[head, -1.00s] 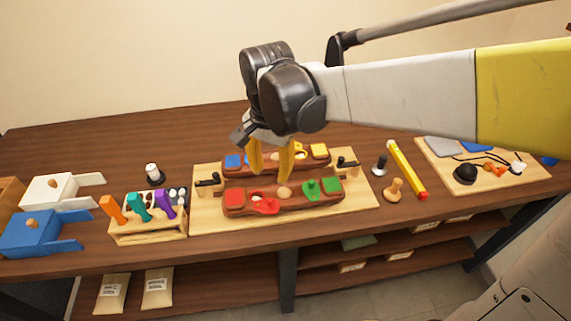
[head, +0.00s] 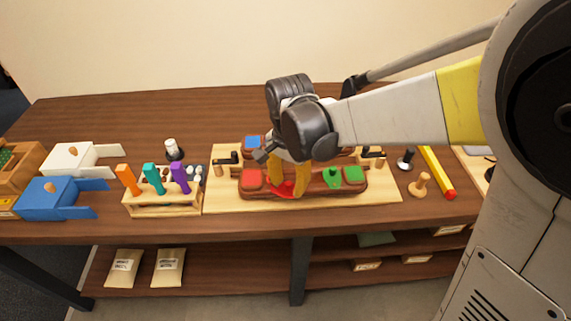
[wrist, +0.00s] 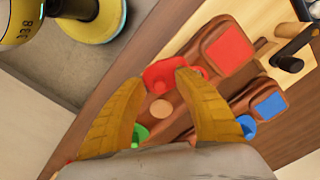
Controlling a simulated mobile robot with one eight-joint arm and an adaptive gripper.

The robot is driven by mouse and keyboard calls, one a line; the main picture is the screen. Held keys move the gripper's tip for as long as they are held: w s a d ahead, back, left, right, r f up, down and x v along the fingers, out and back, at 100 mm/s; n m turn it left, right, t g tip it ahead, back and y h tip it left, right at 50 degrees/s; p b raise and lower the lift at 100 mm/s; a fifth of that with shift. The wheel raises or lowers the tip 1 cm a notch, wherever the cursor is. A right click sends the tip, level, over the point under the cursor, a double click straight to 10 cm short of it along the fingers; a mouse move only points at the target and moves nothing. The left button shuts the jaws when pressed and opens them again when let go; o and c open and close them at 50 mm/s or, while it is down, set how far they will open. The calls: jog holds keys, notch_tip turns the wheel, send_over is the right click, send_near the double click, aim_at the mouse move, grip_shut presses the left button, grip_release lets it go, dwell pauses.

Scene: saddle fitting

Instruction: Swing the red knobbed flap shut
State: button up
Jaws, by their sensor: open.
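The red knobbed flap (head: 283,190) is at the front edge of the nearer brown wooden block (head: 318,190). In the wrist view the red flap (wrist: 163,73) lies just beyond and between my fingertips, beside the red square pad (wrist: 228,45). My gripper (head: 286,190) is open, its yellow fingers pointing down at the flap. In the wrist view the right fingertip overlaps the flap's red part; I cannot tell whether it touches. The fingers and wrist hide part of the flap and the far block.
A green flap (head: 333,177) and green pad (head: 354,173) are on the block's right part. A rack with handled tools (head: 160,205) and a blue box (head: 50,198) stand to the left.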

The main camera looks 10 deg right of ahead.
grip_shut()
jog(key=shift+w, duration=0.1)
jog(key=n, duration=0.2)
jog(key=w+n+p, duration=0.1)
jog(key=n, duration=0.2)
jog(key=shift+w+r, duration=0.1)
jog(key=shift+w, duration=0.05)
jog(key=n, duration=0.2)
jog(key=w+n+p, duration=0.1)
jog(key=n, duration=0.1)
jog(key=shift+w+a, duration=0.1)
jog(key=shift+a, duration=0.05)
jog(key=n, duration=0.4)
jog(key=w+a+n, duration=0.1)
jog(key=shift+n+p, duration=0.35)
jog(key=shift+n, duration=0.05)
jog(key=n, duration=0.2)
jog(key=a+n, duration=0.1)
jog(key=n, duration=0.3)
jog(key=shift+w+a+p, duration=0.3)
jog(key=shift+a, duration=0.05)
